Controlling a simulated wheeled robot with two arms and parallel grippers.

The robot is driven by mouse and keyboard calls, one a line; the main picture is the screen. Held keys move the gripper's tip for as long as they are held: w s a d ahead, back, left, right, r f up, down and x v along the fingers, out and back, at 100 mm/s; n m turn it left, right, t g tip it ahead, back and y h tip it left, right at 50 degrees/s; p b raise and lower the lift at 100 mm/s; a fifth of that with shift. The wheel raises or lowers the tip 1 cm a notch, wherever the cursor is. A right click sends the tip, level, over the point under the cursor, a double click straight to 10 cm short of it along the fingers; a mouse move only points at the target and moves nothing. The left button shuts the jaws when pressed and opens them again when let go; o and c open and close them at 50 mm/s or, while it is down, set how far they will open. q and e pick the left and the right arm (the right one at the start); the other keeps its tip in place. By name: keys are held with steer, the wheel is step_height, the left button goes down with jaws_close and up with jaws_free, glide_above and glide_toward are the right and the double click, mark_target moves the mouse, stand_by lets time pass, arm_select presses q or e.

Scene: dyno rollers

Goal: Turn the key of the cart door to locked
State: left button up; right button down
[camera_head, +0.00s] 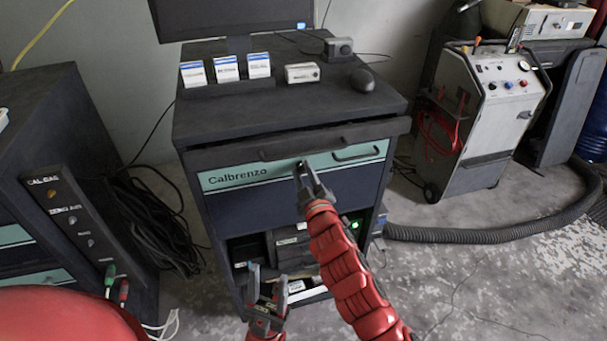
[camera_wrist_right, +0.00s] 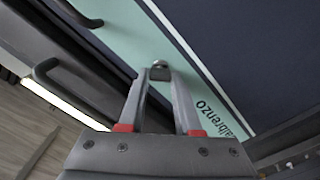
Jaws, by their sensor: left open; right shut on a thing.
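The cart (camera_head: 190,125) is a dark cabinet with a teal band (camera_head: 228,178) lettered "Calbrenzo" across its front. The small grey key (camera_wrist_right: 160,66) sits on the teal band, and the fingertips of my right gripper (camera_wrist_right: 160,80) are shut on it. In the head view this gripper (camera_head: 302,168) reaches the band from below right and mostly hides the key. How far the key is turned cannot be told. My left gripper (camera_head: 268,274) is open and empty, lower down before the cart's open shelf.
A dark handle (camera_head: 358,153) sits on the band right of the key, under a protruding drawer edge (camera_head: 290,145). Boxes, a mouse (camera_head: 363,80) and a monitor (camera_head: 235,15) stand on top. A grey wheeled machine (camera_head: 490,120) stands right; another dark cabinet (camera_head: 45,115) stands left.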

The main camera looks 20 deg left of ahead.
steer(key=n, duration=0.4)
steer(key=shift+f+n, duration=0.1)
steer(key=shift+n, duration=0.2)
steer(key=shift+n+p, duration=0.55)
steer(key=shift+n, duration=1.95)
steer(key=c, duration=0.6)
jaws_free()
